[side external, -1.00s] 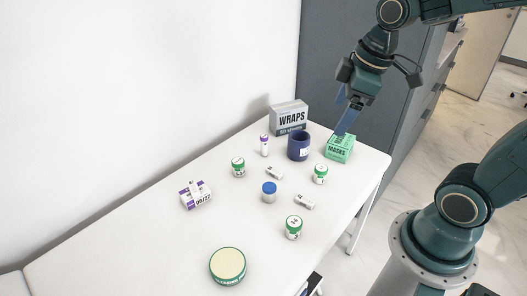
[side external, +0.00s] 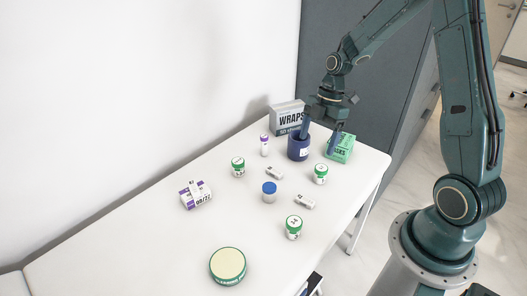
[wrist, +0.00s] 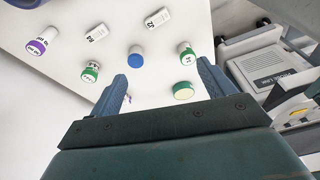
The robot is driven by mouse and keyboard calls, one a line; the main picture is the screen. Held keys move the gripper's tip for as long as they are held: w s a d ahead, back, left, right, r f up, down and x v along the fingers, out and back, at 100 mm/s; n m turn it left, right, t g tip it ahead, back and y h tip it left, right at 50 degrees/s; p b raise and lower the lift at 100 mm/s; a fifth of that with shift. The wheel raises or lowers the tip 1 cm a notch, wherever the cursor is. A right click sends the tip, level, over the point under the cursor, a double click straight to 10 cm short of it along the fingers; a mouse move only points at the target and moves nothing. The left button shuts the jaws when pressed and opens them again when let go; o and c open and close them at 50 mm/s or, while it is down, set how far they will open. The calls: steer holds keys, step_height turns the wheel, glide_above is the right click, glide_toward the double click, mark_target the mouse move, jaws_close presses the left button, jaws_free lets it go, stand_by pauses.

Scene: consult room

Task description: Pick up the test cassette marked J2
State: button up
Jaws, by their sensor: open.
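Two small white test cassettes lie flat on the white table. One cassette (side external: 274,172) is farther back and one cassette (side external: 304,201) is nearer the right edge. In the wrist view they show as the left cassette (wrist: 97,33) and the right cassette (wrist: 158,19). Their short dark marks are too small to read surely, so I cannot tell which is J2. My gripper (side external: 319,136) is open and empty, above the far end of the table, by the navy cup and the masks box. In the wrist view its fingers (wrist: 162,72) are spread wide, apart from both cassettes.
A blue-capped jar (side external: 269,191) stands between green-capped vials (side external: 238,167), (side external: 320,173) and (side external: 293,227). The navy cup (side external: 298,148), wraps box (side external: 287,117), green masks box (side external: 342,150) and purple-capped tube (side external: 264,144) stand at the back. A round tin (side external: 228,266) is in front.

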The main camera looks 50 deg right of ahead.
steer(key=d+f+n+y, duration=0.1)
steer(key=d+f+n, duration=0.2)
steer(key=f, duration=0.5)
steer(key=shift+f+g+y, duration=0.3)
steer(key=shift+f, duration=0.1)
glide_above(305, 200)
steer(key=d, duration=0.3)
steer(key=shift+a+f, duration=0.15)
steer(key=shift+f, duration=3.8)
steer(key=shift+f, duration=0.1)
steer(key=shift+x, duration=2.5)
steer(key=shift+w+a, duration=0.1)
steer(key=c, duration=1.1)
steer(key=shift+o, duration=0.2)
